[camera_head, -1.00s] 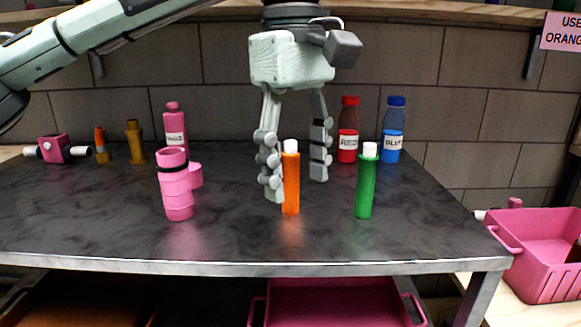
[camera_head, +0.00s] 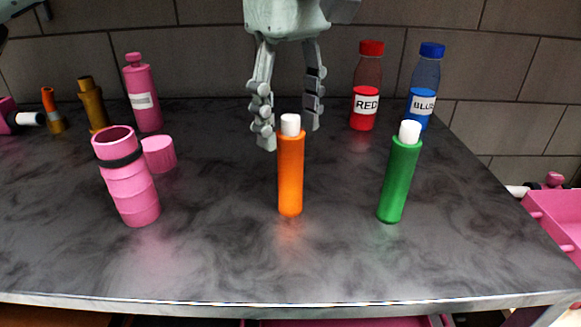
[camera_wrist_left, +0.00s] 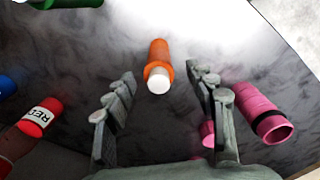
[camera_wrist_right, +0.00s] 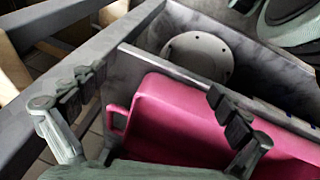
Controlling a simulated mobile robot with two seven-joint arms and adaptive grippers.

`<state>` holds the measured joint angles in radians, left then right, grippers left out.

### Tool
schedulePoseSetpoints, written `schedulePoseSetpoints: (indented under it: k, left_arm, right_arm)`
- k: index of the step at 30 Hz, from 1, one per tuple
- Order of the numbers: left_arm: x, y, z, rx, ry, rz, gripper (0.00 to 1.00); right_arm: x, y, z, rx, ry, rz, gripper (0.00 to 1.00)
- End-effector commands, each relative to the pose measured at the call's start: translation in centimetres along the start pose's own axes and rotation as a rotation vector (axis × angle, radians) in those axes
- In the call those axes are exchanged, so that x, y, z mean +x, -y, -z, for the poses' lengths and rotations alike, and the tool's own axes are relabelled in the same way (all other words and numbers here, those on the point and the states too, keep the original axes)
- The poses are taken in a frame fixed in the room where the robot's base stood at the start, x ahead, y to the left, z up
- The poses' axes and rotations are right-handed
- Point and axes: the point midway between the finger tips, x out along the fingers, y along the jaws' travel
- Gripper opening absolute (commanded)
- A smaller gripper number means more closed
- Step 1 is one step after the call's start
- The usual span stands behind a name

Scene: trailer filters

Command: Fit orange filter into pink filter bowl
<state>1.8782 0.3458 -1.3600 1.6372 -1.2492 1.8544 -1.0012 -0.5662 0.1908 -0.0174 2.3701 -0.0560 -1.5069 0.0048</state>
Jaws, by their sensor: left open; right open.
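The orange filter (camera_head: 290,175), with a white cap, stands upright on the dark table. The pink filter bowl (camera_head: 130,185), open at the top with a black ring, stands to its left. My left gripper (camera_head: 289,135) is open and empty, pointing down just behind the orange filter. In the left wrist view the orange filter (camera_wrist_left: 158,65) lies beyond and between the open fingers (camera_wrist_left: 162,85), and the pink bowl (camera_wrist_left: 262,112) is to the right. My right gripper (camera_wrist_right: 145,100) is open and empty above a pink bin, seen only in the right wrist view.
A green filter (camera_head: 400,175) stands right of the orange one. A pink cap (camera_head: 159,154) sits behind the bowl. A pink bottle (camera_head: 143,95), a red bottle (camera_head: 366,85) and a blue bottle (camera_head: 424,85) stand at the back. A pink bin (camera_wrist_right: 190,120) is below my right gripper.

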Motion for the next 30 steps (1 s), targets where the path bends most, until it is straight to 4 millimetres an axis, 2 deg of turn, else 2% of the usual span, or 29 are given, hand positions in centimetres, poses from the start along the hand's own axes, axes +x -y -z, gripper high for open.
schedulePoseSetpoints:
  k: [3, 7, 16, 27, 29, 30]
  left_arm:
    - [2.0, 0.0, -0.1, 0.000, 0.000, 0.002, 0.55]
    - [3.6, 0.0, -0.1, 0.000, 0.001, 0.001, 0.55]
    - [4.1, 0.0, -0.1, -0.001, 0.000, 0.000, 0.55]
    - [4.1, 0.0, -0.1, -0.001, 0.000, 0.000, 0.09]
    - [4.1, 0.0, -0.1, -0.001, 0.000, 0.000, 0.02]
    - [4.0, 0.0, -0.1, -0.001, 0.000, -0.001, 0.02]
  right_arm:
    - [0.1, 0.0, 0.0, 0.000, 0.000, 0.000, 1.00]
    - [0.1, 0.0, 0.0, 0.000, 0.000, 0.000, 1.00]
    - [0.0, 0.0, 0.0, 0.000, -0.001, 0.000, 1.00]
    - [0.0, 0.0, 0.0, -0.001, -0.001, 0.000, 1.00]
    - [0.0, 0.0, 0.0, -0.001, -0.001, 0.000, 1.00]
    - [0.0, 0.0, 0.1, -0.001, -0.001, 0.000, 1.00]
